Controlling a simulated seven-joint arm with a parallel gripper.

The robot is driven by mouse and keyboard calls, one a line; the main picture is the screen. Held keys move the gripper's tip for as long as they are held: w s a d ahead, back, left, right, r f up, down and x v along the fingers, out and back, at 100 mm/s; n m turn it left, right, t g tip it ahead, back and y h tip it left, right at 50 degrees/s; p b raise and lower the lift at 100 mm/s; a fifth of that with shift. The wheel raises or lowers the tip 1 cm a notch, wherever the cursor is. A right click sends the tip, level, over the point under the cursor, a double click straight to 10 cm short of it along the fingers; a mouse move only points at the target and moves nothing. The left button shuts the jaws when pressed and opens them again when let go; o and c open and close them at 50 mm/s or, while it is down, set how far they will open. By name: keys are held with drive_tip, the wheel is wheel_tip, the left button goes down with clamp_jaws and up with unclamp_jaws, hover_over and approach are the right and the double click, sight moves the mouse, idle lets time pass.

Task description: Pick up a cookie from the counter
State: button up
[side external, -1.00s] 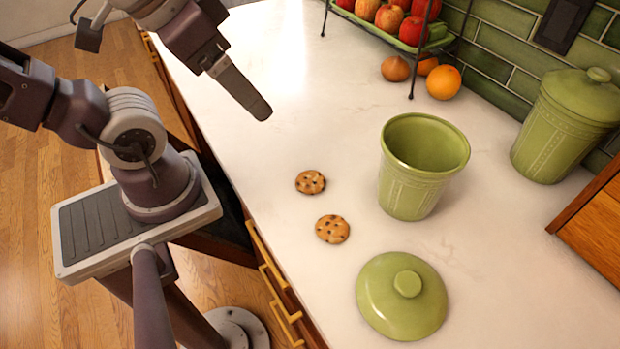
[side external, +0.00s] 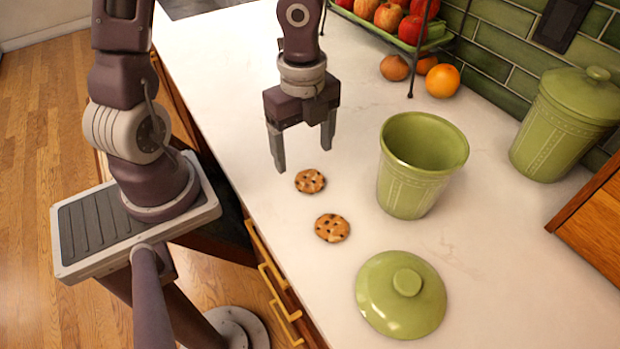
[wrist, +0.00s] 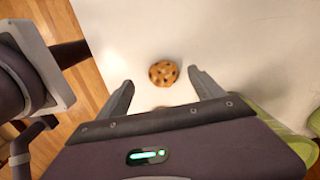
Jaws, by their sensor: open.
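Two round chocolate-chip cookies lie flat on the white counter (side external: 480,250). The farther cookie (side external: 310,181) is just below my gripper (side external: 304,160) in the side view. The nearer cookie (side external: 332,228) lies toward the green lid. My gripper points down, open and empty, above the counter. In the wrist view, one cookie (wrist: 163,73) shows whole, ahead of and between the two fingertips of my gripper (wrist: 162,84). A sliver of another cookie (wrist: 162,107) shows at the gripper body's edge, mostly hidden by it.
An open green jar (side external: 410,190) stands right of the cookies. Its green lid (side external: 401,295) lies near the front. A lidded green canister (side external: 565,125) and an orange (side external: 443,81) are at the back. Several apples fill a rack (side external: 410,45). The counter's left edge has drawers below.

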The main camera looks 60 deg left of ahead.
sight(307, 175)
drive_tip(key=f, duration=0.5)
drive_tip(key=shift+w+d+f, duration=0.1)
drive_tip(key=shift+d+f, duration=0.05)
drive_tip(key=shift+d, duration=0.1)
drive_tip(key=c, duration=0.8)
